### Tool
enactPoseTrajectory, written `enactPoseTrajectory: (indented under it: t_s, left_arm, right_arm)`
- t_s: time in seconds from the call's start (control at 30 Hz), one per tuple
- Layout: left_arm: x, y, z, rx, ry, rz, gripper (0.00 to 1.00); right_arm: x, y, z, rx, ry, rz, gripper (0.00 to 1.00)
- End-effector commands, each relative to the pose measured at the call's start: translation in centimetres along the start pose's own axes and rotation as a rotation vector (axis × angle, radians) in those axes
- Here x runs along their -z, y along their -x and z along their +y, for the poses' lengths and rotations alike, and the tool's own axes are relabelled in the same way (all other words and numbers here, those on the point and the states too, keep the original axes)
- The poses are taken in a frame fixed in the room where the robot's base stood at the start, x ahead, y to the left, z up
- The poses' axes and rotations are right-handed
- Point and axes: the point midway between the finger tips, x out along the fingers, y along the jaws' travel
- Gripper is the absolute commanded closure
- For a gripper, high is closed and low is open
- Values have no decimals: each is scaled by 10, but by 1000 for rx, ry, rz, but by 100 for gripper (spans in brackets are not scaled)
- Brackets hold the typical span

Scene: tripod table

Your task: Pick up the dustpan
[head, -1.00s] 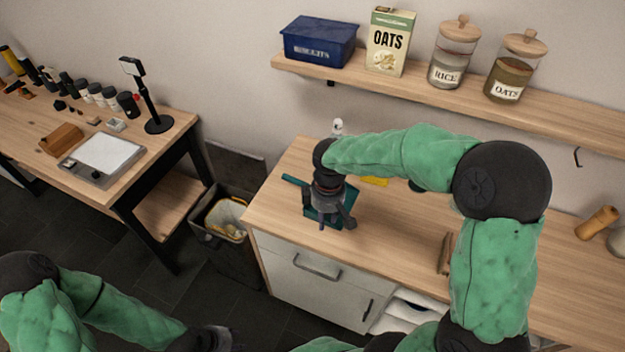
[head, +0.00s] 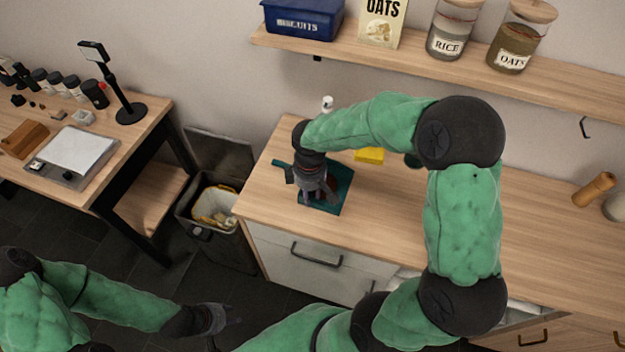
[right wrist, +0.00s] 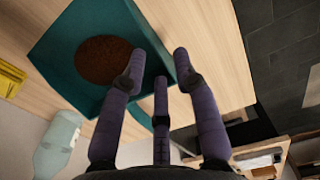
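The teal dustpan (head: 340,198) lies on the wooden counter, with a brown pile (right wrist: 103,60) in its pan. Its handle end (head: 279,163) sticks out to the left behind my right gripper. In the right wrist view the dustpan (right wrist: 62,52) fills the upper left, and part of it passes behind the fingers. My right gripper (head: 318,198) is over the dustpan. Its fingers stand apart with nothing visibly clamped between them (right wrist: 158,75); I cannot tell whether they touch it. My left gripper (head: 216,320) is low in front of the counter, away from the dustpan; its fingers are unclear.
A yellow item (head: 369,156) and a pale bottle (right wrist: 57,145) stand close behind the dustpan. A bin (head: 213,215) is left of the counter. A shelf (head: 400,66) with jars and boxes hangs above. The counter's right part is mostly clear.

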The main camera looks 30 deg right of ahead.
Motion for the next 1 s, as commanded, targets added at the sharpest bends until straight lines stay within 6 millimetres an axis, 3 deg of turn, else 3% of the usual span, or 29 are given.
enactPoseTrajectory:
  t_s: [0.23, 0.53, 0.63, 1.0]
  left_arm:
    - [1, -16, -6, 0, 0, 0, 60]
    - [1, -16, -6, 0, 0, 0, 60]
    - [1, -16, -6, 0, 0, 0, 60]
    - [1, -16, -6, 0, 0, 0, 60]
  right_arm:
    - [0, -38, 0, 2, 0, -1, 70]
    - [0, -42, 0, 1, 0, -1, 70]
    - [0, -42, 0, 1, 0, -1, 98]
    - [0, -42, 0, 1, 0, 0, 100]
